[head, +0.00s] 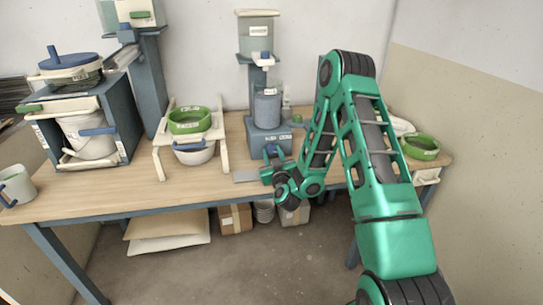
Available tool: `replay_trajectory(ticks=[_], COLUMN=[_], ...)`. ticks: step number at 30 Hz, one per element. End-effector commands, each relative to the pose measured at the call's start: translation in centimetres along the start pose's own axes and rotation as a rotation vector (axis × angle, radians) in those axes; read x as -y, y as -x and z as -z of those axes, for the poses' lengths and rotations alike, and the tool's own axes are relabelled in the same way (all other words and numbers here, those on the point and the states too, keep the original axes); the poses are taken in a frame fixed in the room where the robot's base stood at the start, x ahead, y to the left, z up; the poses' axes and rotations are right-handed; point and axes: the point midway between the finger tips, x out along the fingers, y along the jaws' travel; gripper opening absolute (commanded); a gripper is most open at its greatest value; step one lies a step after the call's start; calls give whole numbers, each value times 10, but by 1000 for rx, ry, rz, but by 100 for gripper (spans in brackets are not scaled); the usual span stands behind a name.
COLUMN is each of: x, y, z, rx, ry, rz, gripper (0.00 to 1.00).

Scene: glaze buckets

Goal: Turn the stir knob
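A blue-grey machine (268,138) stands at the back middle of the table, with a grey-blue cylinder (267,108) on its base and a pale container (259,35) at the top of its column. Labels show on the front of the base. My gripper (270,165) is in front of the base, low over the table's front part. Its fingers are small and partly blend with blue parts behind, so its opening is unclear. I see nothing clearly held.
Left of the machine, a green bowl (189,120) sits on a cream stand over a white bowl (195,154). Farther left is a dark shelf (122,110) with a white bucket (88,138), and a mug (16,184). A green bowl (421,146) stands right of my arm. Bare wood (110,190) lies along the front.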

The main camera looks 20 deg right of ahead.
Motion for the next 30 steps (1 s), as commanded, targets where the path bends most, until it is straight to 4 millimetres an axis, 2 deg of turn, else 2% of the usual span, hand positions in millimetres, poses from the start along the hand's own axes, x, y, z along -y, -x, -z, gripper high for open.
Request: replay_trajectory(ticks=[1,2,3,14,30], x=[0,0,0,1,2], y=[0,0,0,0,1], z=[0,0,0,0,0], rx=[0,0,0,3,15], ry=[0,0,0,-58,-445], rz=[0,0,0,1,5], gripper=[20,13,10,10,10])
